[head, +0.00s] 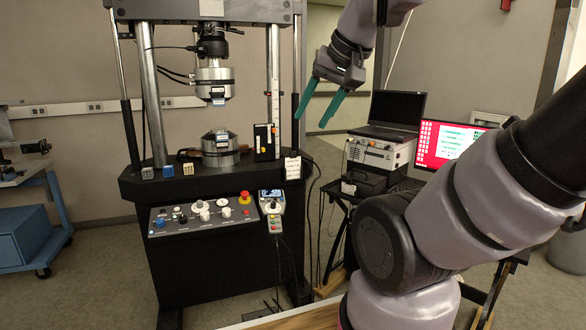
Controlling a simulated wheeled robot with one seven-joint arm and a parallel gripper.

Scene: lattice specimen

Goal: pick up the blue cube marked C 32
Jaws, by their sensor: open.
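The testing machine's lower grip (220,150) and upper grip (214,84) stand between the cubes and my gripper, along with upright columns (274,80). A control panel (205,213) projects below the cubes. A laptop (397,110) and red screen (447,142) are at the right.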

